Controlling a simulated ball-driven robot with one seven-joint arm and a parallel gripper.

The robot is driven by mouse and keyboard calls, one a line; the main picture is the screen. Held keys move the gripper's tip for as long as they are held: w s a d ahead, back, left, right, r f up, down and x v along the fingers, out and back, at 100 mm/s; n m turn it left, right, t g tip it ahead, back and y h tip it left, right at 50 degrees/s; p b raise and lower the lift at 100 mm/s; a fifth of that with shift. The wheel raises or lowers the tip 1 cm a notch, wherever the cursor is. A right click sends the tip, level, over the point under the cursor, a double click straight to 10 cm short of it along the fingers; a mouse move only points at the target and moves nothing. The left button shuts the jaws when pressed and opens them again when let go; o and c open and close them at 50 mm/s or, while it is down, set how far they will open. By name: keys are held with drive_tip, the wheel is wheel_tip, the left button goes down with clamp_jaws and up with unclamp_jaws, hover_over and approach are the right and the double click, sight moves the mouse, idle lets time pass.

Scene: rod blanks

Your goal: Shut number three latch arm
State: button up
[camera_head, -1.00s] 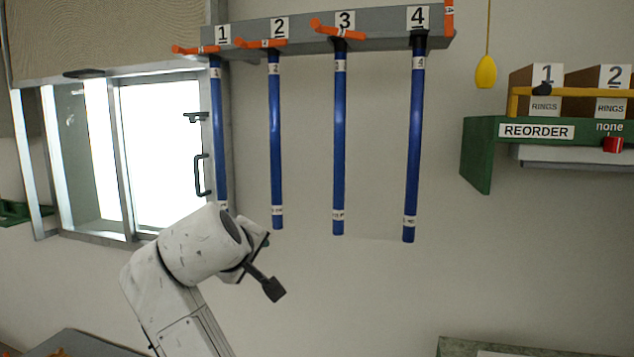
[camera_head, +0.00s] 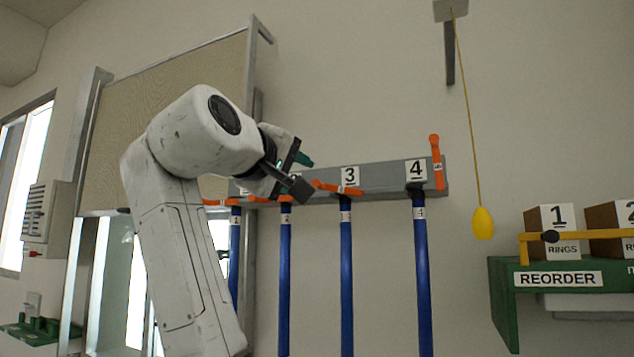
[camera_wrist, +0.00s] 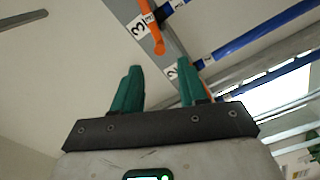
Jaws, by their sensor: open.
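The number three latch arm (camera_head: 338,188) is orange and sticks out to the left, roughly level, below the "3" plate on the grey rail (camera_head: 384,176). In the wrist view the orange number three latch arm (camera_wrist: 156,36) shows beside the "3" plate, beyond the fingertips. Blue rod three (camera_head: 346,270) hangs below it. My gripper (camera_head: 294,161) is raised left of the "3" plate, partly in front of the rail. It is open and empty. In the wrist view its two teal fingers (camera_wrist: 158,78) stand apart, not touching the latch arm.
Latch arm four (camera_head: 437,163) stands upright at the rail's right end. Latch arms one and two (camera_head: 275,199) stick out level, close to my gripper. A yellow pull (camera_head: 483,222) hangs on a cord at right, beside the green REORDER shelf (camera_head: 503,306).

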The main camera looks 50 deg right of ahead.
sight(315, 184)
drive_tip(key=p+x, duration=0.2)
drive_tip(key=x, duration=0.6)
drive_tip(key=shift+w+d+p, duration=0.1)
drive_tip(key=shift+d+p, duration=0.25)
clamp_jaws()
drive_tip(key=shift+f, duration=0.1)
